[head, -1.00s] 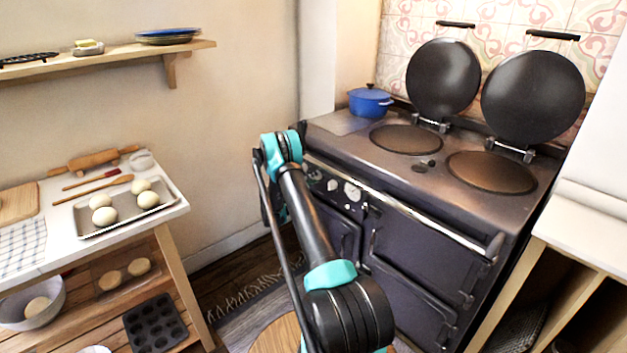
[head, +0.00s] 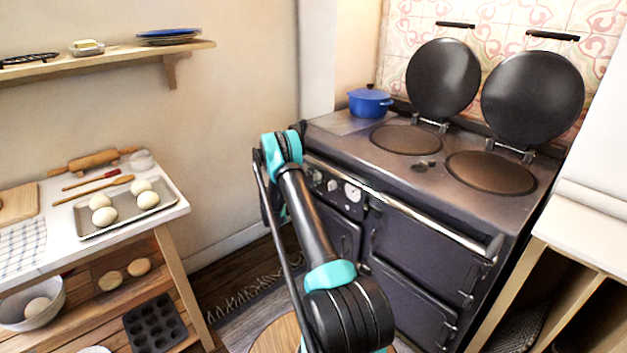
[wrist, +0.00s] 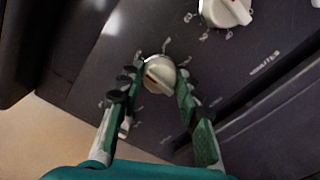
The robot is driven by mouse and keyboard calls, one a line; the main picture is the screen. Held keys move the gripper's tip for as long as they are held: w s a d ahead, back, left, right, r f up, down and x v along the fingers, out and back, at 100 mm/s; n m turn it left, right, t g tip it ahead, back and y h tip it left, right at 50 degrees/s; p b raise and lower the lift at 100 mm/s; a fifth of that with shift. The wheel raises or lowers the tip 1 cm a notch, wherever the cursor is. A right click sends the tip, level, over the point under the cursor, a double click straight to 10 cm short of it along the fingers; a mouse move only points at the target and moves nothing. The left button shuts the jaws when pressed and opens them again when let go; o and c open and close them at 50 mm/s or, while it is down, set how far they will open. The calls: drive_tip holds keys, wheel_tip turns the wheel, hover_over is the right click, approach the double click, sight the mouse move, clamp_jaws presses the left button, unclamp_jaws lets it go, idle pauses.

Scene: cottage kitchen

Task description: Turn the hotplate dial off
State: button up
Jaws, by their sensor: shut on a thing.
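In the wrist view my gripper (wrist: 153,92) has its two green fingers on either side of a round cream dial (wrist: 160,74) and is shut on it. The dial has a red mark on its face and small printed marks around it on the dark panel. A second cream dial (wrist: 225,11) sits up and to the right, apart from the fingers. In the head view the dials show on the front of the dark range cooker (head: 408,240), where my arm hides the gripper. Two round hotplates (head: 406,139) are on top, with both lids raised.
A blue pot (head: 370,103) stands at the cooker's back left. A front rail (head: 430,220) runs along the cooker beside the dials. A side table (head: 150,222) with a tray of dough balls is at left.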

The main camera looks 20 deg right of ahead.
drive_tip(key=shift+n, duration=0.3)
drive_tip(key=shift+a, duration=0.1)
drive_tip(key=o, duration=1.1)
drive_tip(key=shift+o, duration=0.2)
drive_tip(key=v, duration=1.2)
